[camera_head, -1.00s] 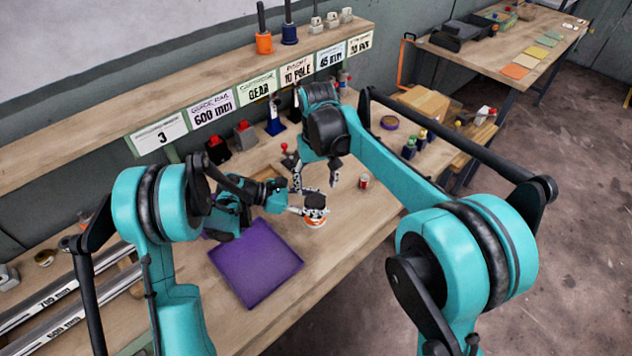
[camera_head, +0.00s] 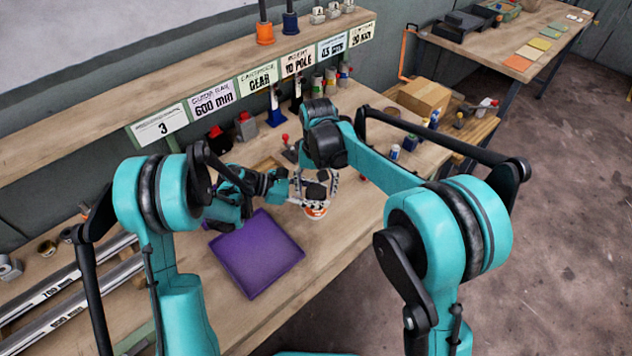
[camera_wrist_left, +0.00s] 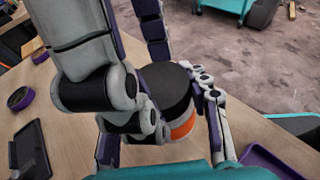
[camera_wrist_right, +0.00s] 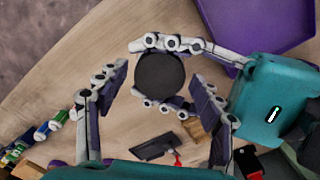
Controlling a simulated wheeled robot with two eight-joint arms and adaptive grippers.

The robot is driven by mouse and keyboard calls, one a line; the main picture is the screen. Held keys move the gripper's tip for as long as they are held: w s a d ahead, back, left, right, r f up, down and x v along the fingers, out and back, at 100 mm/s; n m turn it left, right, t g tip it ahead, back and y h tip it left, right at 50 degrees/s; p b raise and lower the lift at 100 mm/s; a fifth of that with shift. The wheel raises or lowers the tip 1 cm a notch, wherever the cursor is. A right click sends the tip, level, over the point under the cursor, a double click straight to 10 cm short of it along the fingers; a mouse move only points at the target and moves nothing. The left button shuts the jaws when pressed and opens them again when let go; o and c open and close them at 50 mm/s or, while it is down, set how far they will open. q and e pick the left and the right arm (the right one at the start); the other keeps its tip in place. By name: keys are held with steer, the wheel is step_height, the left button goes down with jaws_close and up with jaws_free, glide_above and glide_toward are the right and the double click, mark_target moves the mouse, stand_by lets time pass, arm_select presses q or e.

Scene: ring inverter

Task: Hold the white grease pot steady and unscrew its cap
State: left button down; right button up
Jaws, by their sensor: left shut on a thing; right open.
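The white grease pot (camera_head: 315,213) with an orange band stands on the bench, right of the purple tray. Its round black cap (camera_wrist_right: 160,75) faces up in the right wrist view. My left gripper (camera_head: 304,199) is shut around the pot's side. In the left wrist view the pot's orange band (camera_wrist_left: 183,126) shows between its fingers. My right gripper (camera_head: 320,186) is above the pot, pointing down. Its open fingers (camera_wrist_right: 154,85) stand on either side of the cap, with gaps visible between them and it. The fingers partly hide the pot.
The purple tray (camera_head: 258,262) lies left of the pot. A blue-and-white can (camera_head: 395,151) stands to the right, and a cardboard box (camera_head: 424,97) is farther back. Metal rails (camera_head: 75,290) lie at the left. The bench front beside the pot is clear.

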steer(key=c, duration=1.2)
steer(key=shift+n, duration=1.7)
steer(key=shift+c, duration=0.2)
steer(key=o, duration=1.3)
steer(key=shift+d, duration=0.1)
